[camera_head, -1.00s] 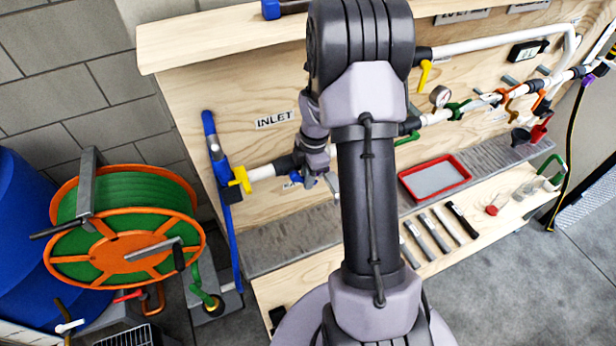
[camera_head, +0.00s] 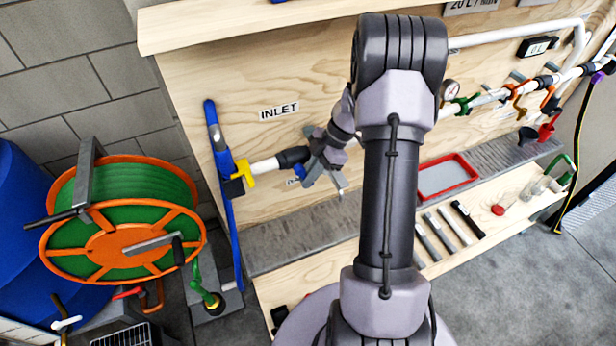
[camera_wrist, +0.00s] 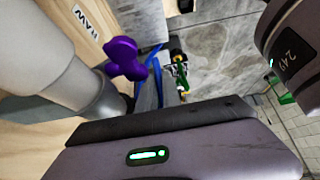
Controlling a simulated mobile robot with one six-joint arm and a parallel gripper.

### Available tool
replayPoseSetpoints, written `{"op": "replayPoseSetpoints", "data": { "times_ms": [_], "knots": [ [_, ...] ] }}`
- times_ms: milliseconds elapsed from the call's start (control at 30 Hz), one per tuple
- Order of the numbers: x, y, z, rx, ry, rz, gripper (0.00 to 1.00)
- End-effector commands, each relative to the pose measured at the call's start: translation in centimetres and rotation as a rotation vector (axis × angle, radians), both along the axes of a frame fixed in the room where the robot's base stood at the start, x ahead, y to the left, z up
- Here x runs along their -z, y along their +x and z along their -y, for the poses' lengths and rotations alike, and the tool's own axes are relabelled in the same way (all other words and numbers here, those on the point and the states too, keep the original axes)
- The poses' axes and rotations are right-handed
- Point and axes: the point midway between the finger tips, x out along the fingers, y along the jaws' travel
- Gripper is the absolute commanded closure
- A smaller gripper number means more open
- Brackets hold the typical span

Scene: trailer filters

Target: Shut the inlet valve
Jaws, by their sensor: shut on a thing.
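The INLET label (camera_head: 279,111) is on the plywood board above the left end of the white pipe (camera_head: 265,168). My gripper (camera_head: 322,168) is at this pipe, just right of the dark pipe fitting (camera_head: 292,158). A small blue handle (camera_head: 299,171) shows beside my gripper, partly covered by it. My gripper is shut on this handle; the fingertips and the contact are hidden. A yellow handle (camera_head: 243,173) sits farther left on the pipe.
A blue upright bar (camera_head: 224,200) stands left of the pipe, near an orange and green hose reel (camera_head: 125,232). A red tray (camera_head: 448,176) and a bench with tools (camera_head: 440,230) are to the right. More pipe with coloured valves (camera_head: 520,90) runs farther right.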

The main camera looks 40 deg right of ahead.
Motion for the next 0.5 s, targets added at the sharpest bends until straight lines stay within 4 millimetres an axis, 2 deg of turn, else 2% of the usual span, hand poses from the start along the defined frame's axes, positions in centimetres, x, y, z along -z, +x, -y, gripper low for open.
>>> {"op": "replayPoseSetpoints", "data": {
  "times_ms": [267,300,367,400,500],
  "knots": [
    [0.16,-0.09,-0.04,-0.002,0.000,-0.002,1.00],
    [0.16,-0.09,-0.04,-0.002,0.000,-0.002,0.85],
    [0.16,-0.09,-0.05,-0.002,0.000,-0.002,0.73],
    [0.15,-0.08,-0.04,-0.002,0.000,-0.003,0.69],
    [0.12,-0.07,-0.05,-0.002,0.000,-0.003,0.69]
  ]
}}
